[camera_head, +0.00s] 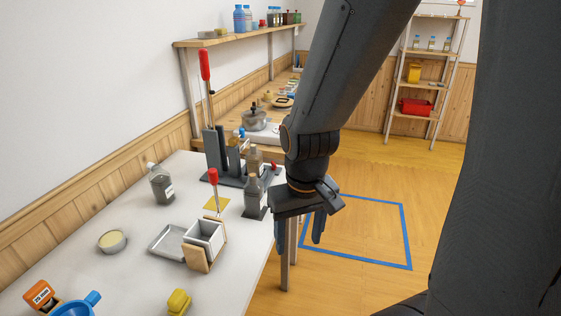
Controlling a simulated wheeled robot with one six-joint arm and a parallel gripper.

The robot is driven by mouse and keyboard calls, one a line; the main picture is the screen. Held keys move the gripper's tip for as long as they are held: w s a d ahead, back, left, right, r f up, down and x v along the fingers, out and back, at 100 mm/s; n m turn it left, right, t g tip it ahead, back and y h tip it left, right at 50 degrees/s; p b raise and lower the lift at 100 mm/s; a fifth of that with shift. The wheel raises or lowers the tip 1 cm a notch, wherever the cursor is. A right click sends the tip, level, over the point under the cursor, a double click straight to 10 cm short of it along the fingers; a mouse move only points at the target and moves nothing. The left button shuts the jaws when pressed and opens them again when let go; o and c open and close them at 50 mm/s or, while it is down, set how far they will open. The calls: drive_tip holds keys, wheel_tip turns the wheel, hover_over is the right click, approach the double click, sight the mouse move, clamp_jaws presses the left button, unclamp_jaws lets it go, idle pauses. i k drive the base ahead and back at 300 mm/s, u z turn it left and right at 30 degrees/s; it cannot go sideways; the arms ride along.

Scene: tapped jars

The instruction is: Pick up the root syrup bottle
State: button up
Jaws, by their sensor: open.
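Several bottles stand on the white table, and I cannot read their labels to tell which is the root syrup. One grey-brown bottle (161,184) with a pale label stands alone near the wall. Another dark bottle (252,192) stands near the table's right edge, just left of my gripper. A brownish bottle (254,159) stands behind it, partly hidden. My gripper (300,235) is open and points down, with nothing between its fingers. It hangs off the table's right edge, apart from the bottles.
A dark stand with a red-handled lever (205,68) rises behind the bottles. A white box (205,236), metal tray (169,242), round tin (112,241), yellow object (179,302) and blue funnel (78,304) occupy the nearer table. Blue-taped floor (403,235) at right is clear.

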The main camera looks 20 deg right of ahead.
sight(254, 157)
drive_tip(key=k, duration=1.25)
drive_tip(key=z, duration=0.55)
drive_tip(key=i, duration=0.4)
drive_tip(key=z, duration=0.6)
drive_tip(key=i, duration=1.2)
drive_tip(key=u, duration=0.95)
drive_tip(key=i, duration=0.25)
drive_tip(key=u, duration=0.3)
